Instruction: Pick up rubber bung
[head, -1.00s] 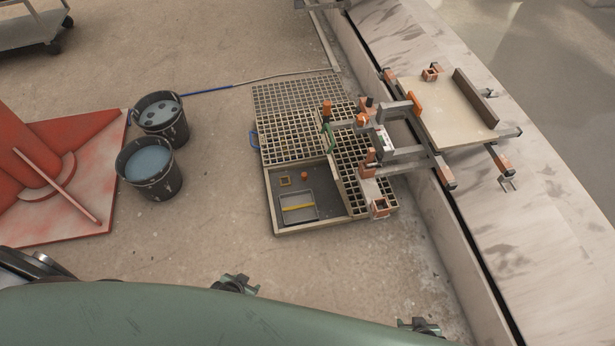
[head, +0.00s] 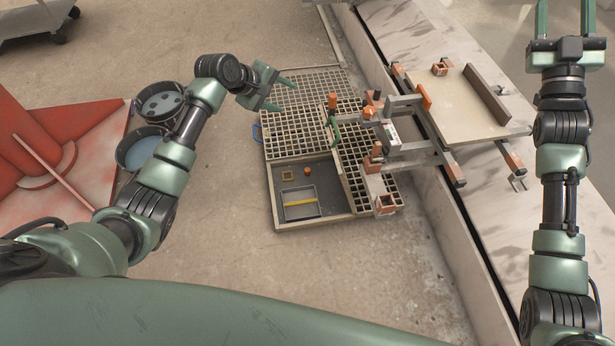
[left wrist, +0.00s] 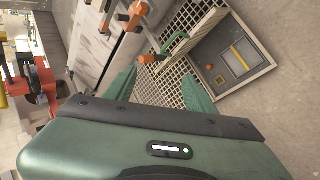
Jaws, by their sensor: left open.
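A small orange-brown piece, which looks like the rubber bung (head: 307,171), sits on the dark floor of the open pit (head: 270,199) in the grating. In the left wrist view the bung (left wrist: 221,79) shows to the right of my fingers. My left gripper (head: 289,94) is open and empty, above the far part of the grating, up and left of the bung. Its two fingers (left wrist: 160,73) stand apart in the left wrist view. My right gripper (head: 564,14) is at the top right, fingers apart, far from the bung, its tips near the frame edge.
The pit also holds a small square frame (head: 287,175) and a grey tray with a yellow bar (head: 301,203). A clamp rig (head: 412,147) overhangs the grating's right side, by a pale ledge (head: 521,214). Two buckets (head: 160,103) stand left, partly behind my left arm.

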